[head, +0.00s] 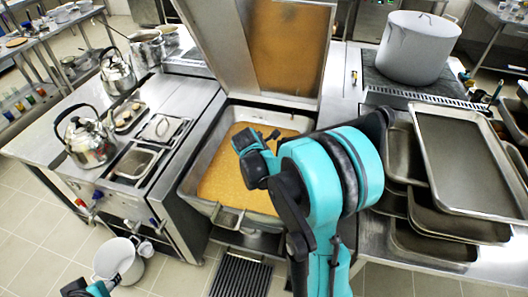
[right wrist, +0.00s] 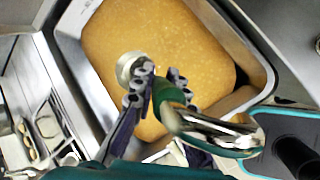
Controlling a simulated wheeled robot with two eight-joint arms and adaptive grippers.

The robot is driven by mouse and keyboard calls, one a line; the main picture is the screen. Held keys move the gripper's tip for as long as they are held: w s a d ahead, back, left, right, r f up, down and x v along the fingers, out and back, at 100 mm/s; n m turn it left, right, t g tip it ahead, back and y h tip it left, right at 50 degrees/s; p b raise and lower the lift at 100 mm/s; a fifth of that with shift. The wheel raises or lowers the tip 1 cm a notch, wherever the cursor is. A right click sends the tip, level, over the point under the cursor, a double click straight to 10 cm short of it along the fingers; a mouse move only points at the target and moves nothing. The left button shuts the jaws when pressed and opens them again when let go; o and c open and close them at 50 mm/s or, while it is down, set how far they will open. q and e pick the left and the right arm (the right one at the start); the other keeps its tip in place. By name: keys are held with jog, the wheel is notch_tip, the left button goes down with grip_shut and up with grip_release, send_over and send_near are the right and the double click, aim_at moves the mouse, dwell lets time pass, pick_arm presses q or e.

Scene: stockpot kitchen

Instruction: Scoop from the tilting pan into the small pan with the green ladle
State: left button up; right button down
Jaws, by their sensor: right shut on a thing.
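The tilting pan (head: 191,186) stands in the middle with its lid up and holds an orange-brown food. In the right wrist view its rim (right wrist: 68,50) surrounds the same food. My right gripper (right wrist: 155,92) is shut on the green ladle (right wrist: 172,92), over the pan. The ladle's metal hook end points toward the camera, and a round metal part shows beyond the fingers. I cannot tell whether it touches the food. In the head view my right arm hides the ladle. The small pan (head: 122,255) is pale grey, at the lower left. My left gripper (head: 112,282) is beside it; its jaws are unclear.
A counter with kettles (head: 88,135) stands left of the tilting pan. Stacked metal trays (head: 465,160) lie on the right counter, and a large stockpot (head: 417,47) stands behind them. A floor grate (head: 240,277) lies in front of the pan.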

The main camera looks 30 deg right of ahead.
jog(key=shift+f+b, duration=0.15)
jog(key=shift+b, duration=0.7)
notch_tip(320, 180, down, 20)
jog(key=b, duration=1.6)
jog(key=shift+r, duration=0.25)
jog(key=shift+w, duration=0.1)
jog(key=shift+w+d+r+n+g+y, duration=0.1)
jog(key=shift+w+r+g, duration=0.45)
jog(key=shift+r, duration=3.2)
jog(key=shift+w+d+r+n+g+y, duration=0.1)
jog(key=shift+w+r+g, duration=0.4)
jog(key=shift+r, duration=3.2)
jog(key=shift+w+d+r+n+g+y, duration=0.2)
jog(key=shift+w+r, duration=0.55)
jog(key=shift+r, duration=3)
jog(key=shift+a, duration=0.1)
